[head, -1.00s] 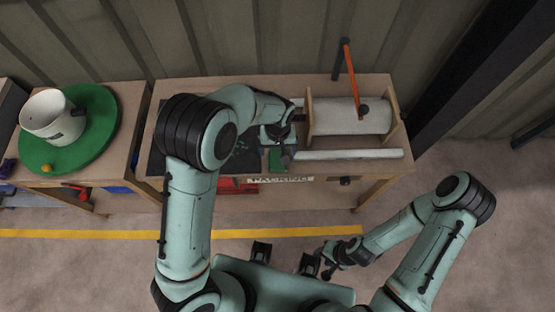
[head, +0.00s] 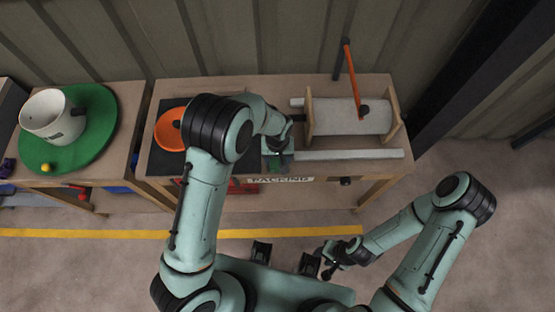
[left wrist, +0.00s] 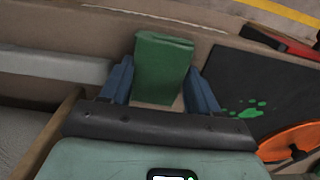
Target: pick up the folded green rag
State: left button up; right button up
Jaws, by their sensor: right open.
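The folded green rag (left wrist: 163,66) lies on the wooden bench top, in the middle of the left wrist view. My left gripper (left wrist: 161,82) is open, with one dark blue finger on each side of the rag's near part; a strip of bench shows beside the right finger. I cannot tell whether the fingers touch it. In the head view my left gripper (head: 278,152) is over the bench's middle and hides most of the rag. My right gripper (head: 332,262) is open and empty, low in front of the bench.
On the packing bench (head: 375,168), a white roll (head: 345,117) in a wooden stand is right of my left gripper. A dark mat (head: 165,162) with an orange disc (head: 168,130) is left.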

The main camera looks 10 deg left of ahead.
pick_arm(q)
jog(key=shift+r, duration=0.1)
notch_tip(320, 180, up, 20)
jog(key=shift+f+p, duration=0.1)
jog(key=shift+p, duration=0.75)
pick_arm(e)
jog(key=shift+w+r, duration=0.3)
jog(key=shift+r, duration=0.25)
jog(key=shift+w+r, duration=0.3)
jog(key=shift+r, duration=0.2)
